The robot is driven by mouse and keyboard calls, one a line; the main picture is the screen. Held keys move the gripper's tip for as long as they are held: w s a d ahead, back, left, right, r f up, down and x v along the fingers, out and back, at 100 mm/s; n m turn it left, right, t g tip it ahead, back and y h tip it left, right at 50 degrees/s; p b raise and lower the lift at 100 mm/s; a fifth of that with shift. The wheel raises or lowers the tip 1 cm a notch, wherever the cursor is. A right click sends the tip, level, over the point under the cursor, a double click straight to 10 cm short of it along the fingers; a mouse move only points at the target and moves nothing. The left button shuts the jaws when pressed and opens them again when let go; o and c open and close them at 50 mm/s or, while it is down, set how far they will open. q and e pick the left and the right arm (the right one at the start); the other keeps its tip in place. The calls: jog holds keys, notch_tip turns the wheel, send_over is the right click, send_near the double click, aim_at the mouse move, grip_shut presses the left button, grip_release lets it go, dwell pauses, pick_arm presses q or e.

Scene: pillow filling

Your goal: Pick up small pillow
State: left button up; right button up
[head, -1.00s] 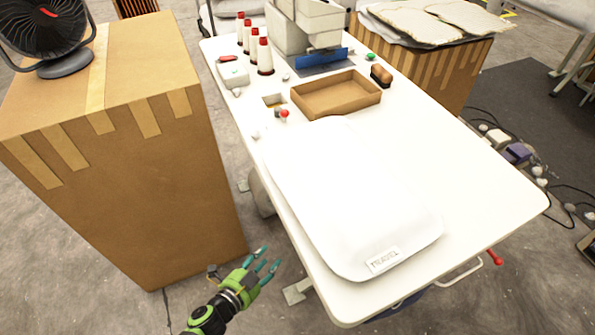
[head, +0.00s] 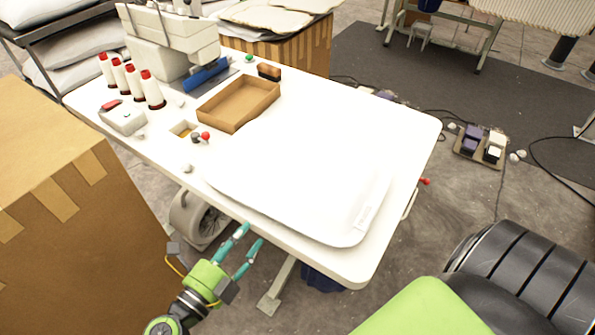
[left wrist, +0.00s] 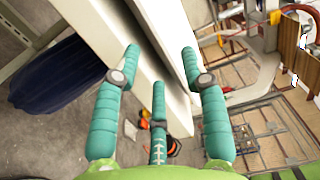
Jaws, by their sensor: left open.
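A white small pillow (head: 310,190) lies flat on the white table (head: 400,130), with a label on its right end. It blends into the table top and its far edge is hard to make out. My left gripper (head: 246,246) is open and empty, just off the table's near edge and apart from the pillow. In the left wrist view its teal fingers (left wrist: 158,85) are spread, with the table edge (left wrist: 140,50) beyond them. The pillow cannot be made out there. My right gripper is not in view.
A cardboard tray (head: 238,103), thread cones (head: 130,80) and a sewing machine (head: 170,40) stand on the table's far left. A large cardboard box (head: 60,190) stands left of my left arm.

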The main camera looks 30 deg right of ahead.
aim_at(267, 208)
pick_arm(q)
jog(key=x, duration=0.6)
jog(key=shift+w+d, duration=0.4)
jog(key=shift+d, duration=0.35)
jog(key=shift+w+d, duration=0.25)
jog(key=shift+d, duration=0.25)
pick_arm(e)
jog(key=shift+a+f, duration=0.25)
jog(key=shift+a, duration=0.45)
pick_arm(q)
grip_shut()
jog(key=shift+r, duration=0.15)
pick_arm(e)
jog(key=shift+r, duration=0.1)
